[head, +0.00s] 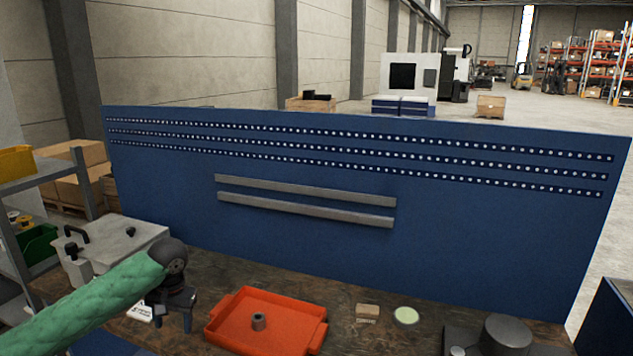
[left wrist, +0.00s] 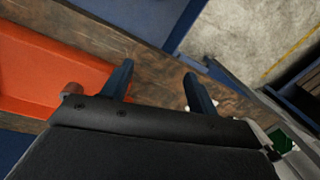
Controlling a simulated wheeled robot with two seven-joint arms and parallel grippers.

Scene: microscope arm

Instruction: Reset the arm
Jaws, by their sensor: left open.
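No microscope arm can be made out for certain in either view. A dark grey round-topped device (head: 505,332) on a flat base is cut off by the bottom edge of the head view; I cannot tell whether it belongs to the microscope. My left gripper (head: 173,316) points down over the bench, left of the orange tray. In the left wrist view its two fingers (left wrist: 158,80) are apart with nothing between them but bench beyond. My right gripper is in neither view.
The orange tray (head: 220,327) holds a small grey cylinder (head: 259,321). A wooden block (head: 367,312) and a pale green disc (head: 405,316) lie right of it. A light grey case (head: 115,240) stands behind my left arm. A blue panel (head: 480,235) closes the bench's back.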

